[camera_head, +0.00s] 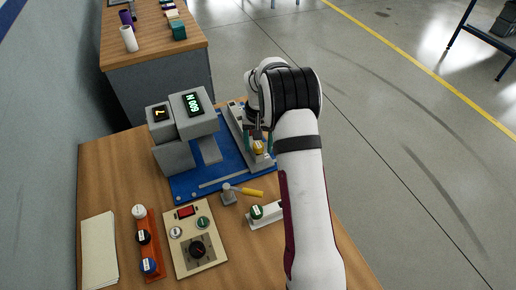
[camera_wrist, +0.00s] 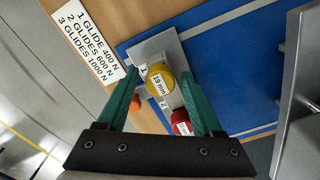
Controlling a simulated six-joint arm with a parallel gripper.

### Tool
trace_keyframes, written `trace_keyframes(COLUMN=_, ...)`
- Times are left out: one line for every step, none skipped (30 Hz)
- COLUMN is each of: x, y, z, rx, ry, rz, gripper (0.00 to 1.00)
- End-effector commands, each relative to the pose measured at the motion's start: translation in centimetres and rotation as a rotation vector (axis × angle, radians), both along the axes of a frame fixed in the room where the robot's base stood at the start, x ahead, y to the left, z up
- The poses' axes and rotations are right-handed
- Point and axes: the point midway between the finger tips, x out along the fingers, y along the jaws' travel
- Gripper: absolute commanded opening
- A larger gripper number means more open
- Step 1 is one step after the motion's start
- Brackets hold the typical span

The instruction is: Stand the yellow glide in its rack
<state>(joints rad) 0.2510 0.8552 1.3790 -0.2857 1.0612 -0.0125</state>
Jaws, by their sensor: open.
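The yellow glide (camera_wrist: 160,82), marked 19 mm, is on a light grey plate (camera_wrist: 150,48) with numbers printed on it. My gripper (camera_wrist: 159,76) is open, with one green finger on either side of the yellow glide. Whether the fingers touch it I cannot tell. In the head view the yellow glide (camera_head: 258,148) shows small between my gripper's fingers (camera_head: 259,143). A red glide (camera_wrist: 181,123) lies beside it, near the right finger. A white rack (camera_head: 265,216) holding a green-topped glide (camera_head: 257,211) stands at the front, partly hidden by my arm.
A grey test machine (camera_head: 186,130) with displays stands left on the blue base (camera_head: 220,178). A load label (camera_wrist: 89,47) lies beside the plate.

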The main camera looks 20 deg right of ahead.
Motion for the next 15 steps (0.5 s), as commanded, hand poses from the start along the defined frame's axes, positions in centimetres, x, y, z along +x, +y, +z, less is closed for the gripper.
trace_keyframes(x=0.00, y=0.00, z=0.01, rx=0.000, ry=0.000, rz=0.000, gripper=0.62)
trace_keyframes(x=0.00, y=0.00, z=0.02, rx=0.000, ry=0.000, rz=0.000, gripper=0.57)
trace_keyframes(x=0.00, y=0.00, z=0.02, rx=0.000, ry=0.000, rz=0.000, gripper=0.49)
trace_keyframes(x=0.00, y=0.00, z=0.02, rx=0.000, ry=0.000, rz=0.000, gripper=0.44)
trace_keyframes(x=0.00, y=0.00, z=0.03, rx=0.000, ry=0.000, rz=0.000, gripper=0.39)
trace_keyframes(x=0.00, y=0.00, z=0.03, rx=0.000, ry=0.000, rz=0.000, gripper=0.32)
trace_keyframes(x=0.00, y=0.00, z=0.03, rx=0.000, ry=0.000, rz=0.000, gripper=0.26)
trace_keyframes(x=0.00, y=0.00, z=0.03, rx=0.000, ry=0.000, rz=0.000, gripper=0.21)
trace_keyframes(x=0.00, y=0.00, z=0.03, rx=0.000, ry=0.000, rz=0.000, gripper=0.14)
trace_keyframes(x=-0.01, y=0.01, z=0.03, rx=0.000, ry=0.000, rz=0.000, gripper=0.08)
trace_keyframes(x=-0.01, y=0.01, z=0.04, rx=0.000, ry=0.000, rz=0.000, gripper=0.03)
trace_keyframes(x=-0.01, y=0.01, z=0.04, rx=0.000, ry=0.000, rz=0.000, gripper=0.00)
trace_keyframes(x=0.00, y=0.01, z=0.04, rx=0.000, ry=0.000, rz=0.000, gripper=0.00)
trace_keyframes(x=0.00, y=0.01, z=0.06, rx=0.000, ry=0.000, rz=0.000, gripper=0.00)
trace_keyframes(x=0.00, y=0.01, z=0.12, rx=0.000, ry=0.000, rz=0.000, gripper=0.00)
